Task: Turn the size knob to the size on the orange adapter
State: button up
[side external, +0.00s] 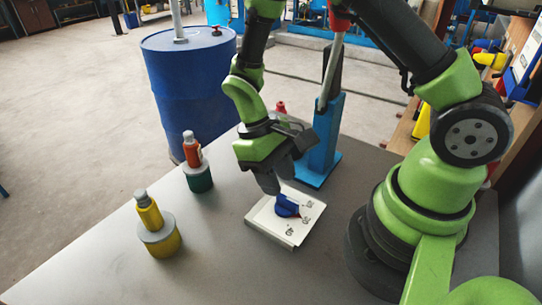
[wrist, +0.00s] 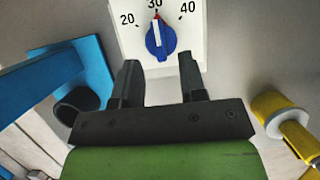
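The blue size knob (side external: 287,207) sits on a white plate (side external: 262,222) on the table. In the wrist view, the knob (wrist: 160,43) has its red and white pointer up toward 30, with 20 to the left and 40 to the right on the plate (wrist: 128,40). The orange adapter (side external: 192,152) stands on a dark green round base at the left back; its size marking is too small to read. My gripper (side external: 268,182) is just above the plate, close to the knob. In the wrist view my gripper (wrist: 162,74) has its fingers apart, with nothing between them.
A yellow adapter (side external: 148,211) stands on a yellow base at the front left. A red-topped item (side external: 281,107) is partly hidden behind my gripper. A blue stand (side external: 322,140) rises close behind the plate. A blue drum (side external: 185,95) stands beyond the table.

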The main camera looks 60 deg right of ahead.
jog(key=v, duration=0.5)
jog(key=shift+w+r, duration=0.15)
jog(key=shift+r, duration=0.25)
jog(key=s+r+m+t+y, duration=0.1)
jog(key=s+r+m+t, duration=0.1)
jog(key=s+r+t, duration=0.3)
jog(key=s+r+m+t+y, duration=0.1)
jog(key=s+r+t, duration=0.4)
jog(key=r, duration=0.8)
jog(key=shift+s+d+m+t, duration=0.2)
jog(key=shift+d+m+t, duration=0.25)
jog(key=shift+t, duration=0.35)
